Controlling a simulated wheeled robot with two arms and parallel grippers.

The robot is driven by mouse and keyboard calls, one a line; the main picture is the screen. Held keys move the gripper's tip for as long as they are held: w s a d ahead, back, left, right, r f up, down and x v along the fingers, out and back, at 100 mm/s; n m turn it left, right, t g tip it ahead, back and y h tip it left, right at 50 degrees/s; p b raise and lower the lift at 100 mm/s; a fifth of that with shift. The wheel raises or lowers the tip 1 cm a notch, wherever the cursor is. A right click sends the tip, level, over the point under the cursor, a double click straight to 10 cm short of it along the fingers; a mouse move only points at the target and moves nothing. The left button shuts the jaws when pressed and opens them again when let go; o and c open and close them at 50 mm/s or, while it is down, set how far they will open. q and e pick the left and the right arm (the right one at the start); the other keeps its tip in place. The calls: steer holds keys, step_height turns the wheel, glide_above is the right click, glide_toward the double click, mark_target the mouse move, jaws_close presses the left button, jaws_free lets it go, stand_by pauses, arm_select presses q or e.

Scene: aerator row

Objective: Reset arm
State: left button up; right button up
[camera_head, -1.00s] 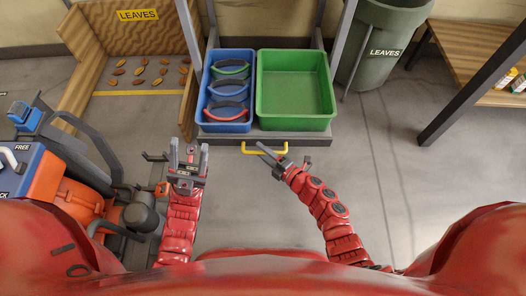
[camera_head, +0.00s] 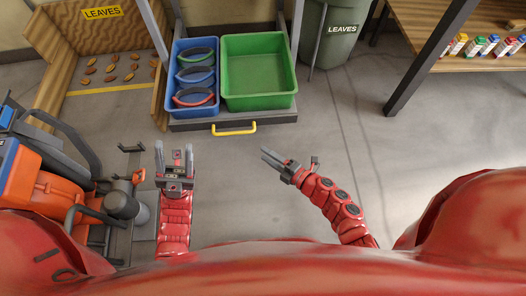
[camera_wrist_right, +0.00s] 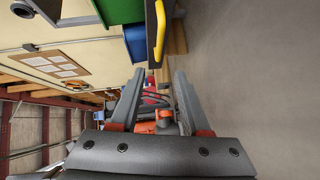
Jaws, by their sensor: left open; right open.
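My left gripper (camera_head: 174,158) is open and empty, with its fingers pointing away from me, over the floor in front of the cart. My right gripper (camera_head: 272,160) is open and empty, reaching in from the right and pointing up and left over bare floor. Its two open fingers show in the right wrist view (camera_wrist_right: 153,90) with nothing between them. Both grippers are apart from the cart and its yellow handle (camera_head: 234,130).
The cart holds a blue bin (camera_head: 180,106) with several handled items and an empty green bin (camera_head: 258,100). An orange machine (camera_head: 50,183) stands at left. A leaves bin (camera_head: 328,40) and a wooden table (camera_head: 430,32) are at the back right. The right floor is clear.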

steer(key=shift+s+d, duration=0.2)
steer(key=shift+s, duration=0.05)
stand_by(0.4)
